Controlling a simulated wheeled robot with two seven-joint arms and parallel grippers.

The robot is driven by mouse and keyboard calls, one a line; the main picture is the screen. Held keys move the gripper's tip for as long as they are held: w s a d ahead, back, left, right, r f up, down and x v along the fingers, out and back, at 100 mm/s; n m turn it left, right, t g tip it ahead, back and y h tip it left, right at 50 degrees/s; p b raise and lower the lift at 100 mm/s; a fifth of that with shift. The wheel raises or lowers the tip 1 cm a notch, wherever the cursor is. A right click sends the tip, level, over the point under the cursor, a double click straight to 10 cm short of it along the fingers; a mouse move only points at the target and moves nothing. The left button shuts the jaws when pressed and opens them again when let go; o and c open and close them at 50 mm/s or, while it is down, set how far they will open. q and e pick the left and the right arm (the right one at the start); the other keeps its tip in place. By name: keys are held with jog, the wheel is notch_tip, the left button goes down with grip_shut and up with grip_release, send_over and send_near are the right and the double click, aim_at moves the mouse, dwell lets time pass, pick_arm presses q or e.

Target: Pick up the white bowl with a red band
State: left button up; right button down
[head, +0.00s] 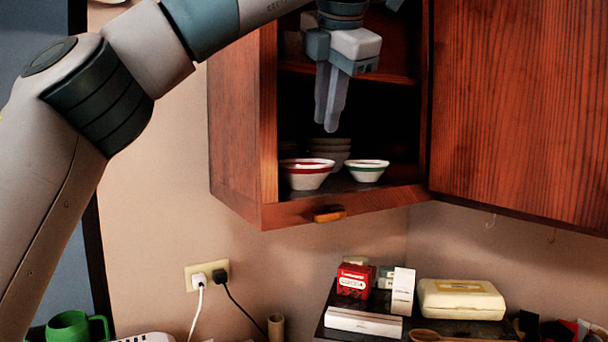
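The white bowl with a red band (307,176) stands upright on the bottom shelf of the open wall cabinet, at the left near the front edge. My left gripper (328,126) points down in front of the cabinet opening, above and slightly right of this bowl, apart from it. Its two fingers overlap from this angle, so I cannot tell whether they are open or shut. Nothing shows between them. My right gripper is not in view.
A white bowl with a green band (367,172) stands close to the right of the red-banded bowl. A stack of grey bowls (331,147) stands behind them. The cabinet's left side wall (241,125) and upper shelf (393,77) bound the space. A counter with boxes lies below.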

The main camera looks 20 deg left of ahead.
pick_arm(q)
jog(key=p, duration=0.2)
send_near(319, 170)
jog(key=x, duration=0.5)
jog(key=shift+w+r, duration=0.2)
jog(key=shift+s, duration=0.1)
jog(key=shift+w+f+p, duration=0.3)
jog(key=shift+p, duration=0.1)
jog(key=p+x, duration=0.2)
jog(key=x, duration=0.2)
jog(key=shift+a, duration=0.1)
jog(key=shift+w+a+f, duration=0.1)
jog(key=shift+w+f, duration=0.2)
jog(key=shift+f, duration=0.15)
